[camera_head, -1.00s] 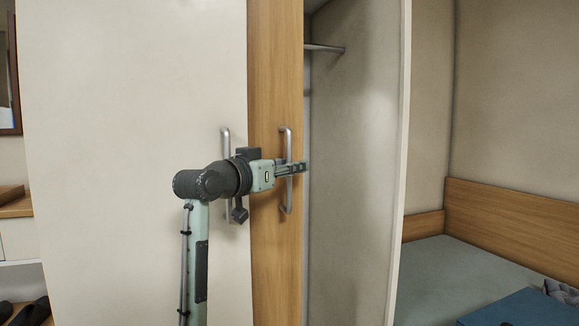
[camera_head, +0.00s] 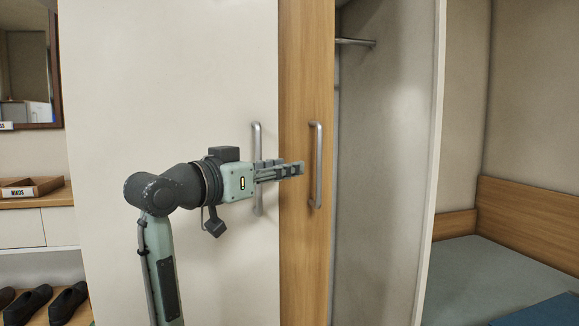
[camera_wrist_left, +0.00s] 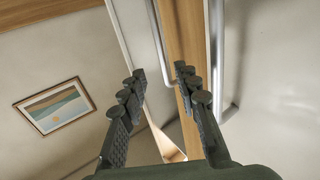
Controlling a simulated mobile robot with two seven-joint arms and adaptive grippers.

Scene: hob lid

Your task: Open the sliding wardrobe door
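The wardrobe has a white front door (camera_head: 170,80) with a vertical metal handle (camera_head: 257,140). Behind its right edge shows a strip of a wood-coloured door (camera_head: 305,70) with its own metal handle (camera_head: 318,165). Right of that strip the wardrobe stands open, showing its pale interior (camera_head: 385,130). My left gripper (camera_head: 297,170) lies across the wooden strip, its tips just left of the wooden door's handle. In the left wrist view the fingers (camera_wrist_left: 160,74) are apart and empty, with a metal handle (camera_wrist_left: 158,42) beyond them. My right gripper is not in view.
A metal rail (camera_head: 355,42) sits high inside the wardrobe. A bed (camera_head: 490,275) with a wooden headboard is at the right. Shelves with a wooden tray (camera_head: 32,187) and dark shoes (camera_head: 68,300) stand at the left. A framed picture (camera_wrist_left: 55,105) hangs on a wall.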

